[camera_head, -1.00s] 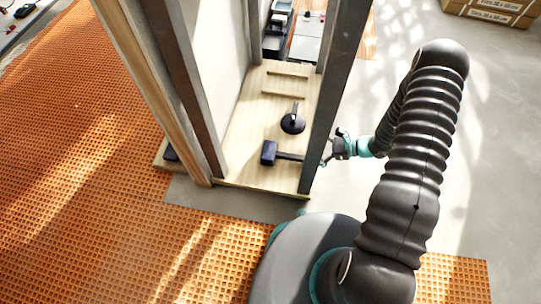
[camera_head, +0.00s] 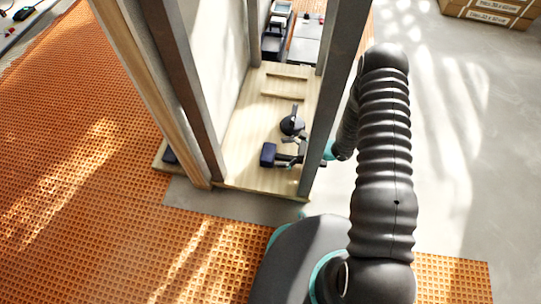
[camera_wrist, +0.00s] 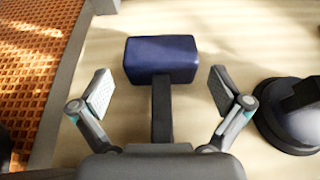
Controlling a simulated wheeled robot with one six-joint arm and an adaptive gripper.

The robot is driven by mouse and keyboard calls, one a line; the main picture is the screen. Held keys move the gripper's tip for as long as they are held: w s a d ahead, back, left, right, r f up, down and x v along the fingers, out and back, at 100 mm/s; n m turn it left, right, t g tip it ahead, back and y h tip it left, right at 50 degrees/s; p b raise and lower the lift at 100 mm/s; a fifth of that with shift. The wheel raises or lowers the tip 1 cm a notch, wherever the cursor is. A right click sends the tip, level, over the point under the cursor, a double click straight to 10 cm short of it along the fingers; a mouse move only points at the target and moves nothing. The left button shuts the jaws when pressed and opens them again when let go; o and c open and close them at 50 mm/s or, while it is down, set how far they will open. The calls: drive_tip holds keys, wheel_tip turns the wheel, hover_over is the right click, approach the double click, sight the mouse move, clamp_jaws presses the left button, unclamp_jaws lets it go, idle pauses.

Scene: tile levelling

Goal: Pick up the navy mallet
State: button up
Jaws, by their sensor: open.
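The navy mallet (camera_head: 268,154) lies on the light wooden board between the upright posts. Its navy head also shows in the wrist view (camera_wrist: 161,58), with the dark handle (camera_wrist: 162,112) running back toward my gripper. My gripper (camera_wrist: 156,92) is open, with one finger on each side of the handle and clear gaps to both. The fingertips are just short of the head. In the head view my gripper (camera_head: 290,152) reaches past the right post, over the handle, and partly hides it.
A round black suction-cup tool (camera_head: 291,125) stands just behind the mallet, at right in the wrist view (camera_wrist: 295,115). Grey posts (camera_head: 330,100) and (camera_head: 190,100) flank the wooden board (camera_head: 240,172). Two wooden strips (camera_head: 285,95) lie farther back. Orange matting (camera_head: 80,170) covers the floor at left.

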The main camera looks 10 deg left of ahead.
drive_tip(key=shift+x, duration=0.9)
drive_tip(key=shift+w, duration=0.1)
drive_tip(key=shift+r, duration=0.1)
drive_tip(key=c, duration=1.4)
